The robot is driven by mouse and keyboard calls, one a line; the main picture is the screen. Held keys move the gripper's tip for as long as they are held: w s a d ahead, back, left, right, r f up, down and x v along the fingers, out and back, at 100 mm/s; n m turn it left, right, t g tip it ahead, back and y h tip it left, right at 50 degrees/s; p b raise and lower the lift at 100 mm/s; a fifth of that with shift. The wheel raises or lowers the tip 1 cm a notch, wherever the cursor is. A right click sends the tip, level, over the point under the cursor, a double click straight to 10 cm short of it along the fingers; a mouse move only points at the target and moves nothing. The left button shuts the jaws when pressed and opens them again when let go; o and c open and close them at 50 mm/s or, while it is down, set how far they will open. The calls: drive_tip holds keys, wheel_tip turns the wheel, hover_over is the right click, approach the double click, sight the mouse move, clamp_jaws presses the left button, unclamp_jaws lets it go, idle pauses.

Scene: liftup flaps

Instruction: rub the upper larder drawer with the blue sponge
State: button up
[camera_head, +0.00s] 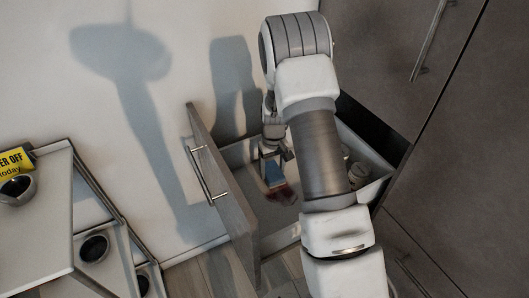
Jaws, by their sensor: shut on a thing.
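The larder drawer (222,190) stands pulled out, with a grey front and a bar handle, and its pale inside shows from above. I cannot tell from this view whether it is the upper one. My gripper (272,160) points down into the drawer and is shut on the blue sponge (273,173). The sponge is small and partly hidden by the fingers. It is low over the drawer's floor; I cannot tell whether it touches. My arm hides the drawer's middle and right part.
A reddish item (278,192) lies in the drawer beside the sponge, and pale jars (357,172) stand at its right end. Tall dark cabinet doors (470,150) rise at the right. At the left is a tiered rack (50,215) with dark bowls and a yellow sign (14,160).

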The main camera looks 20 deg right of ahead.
drive_tip(key=shift+s+r, duration=0.1)
drive_tip(key=shift+r, duration=0.85)
drive_tip(key=shift+r+p, duration=1.95)
drive_tip(key=shift+r, duration=0.65)
drive_tip(key=shift+a, duration=0.15)
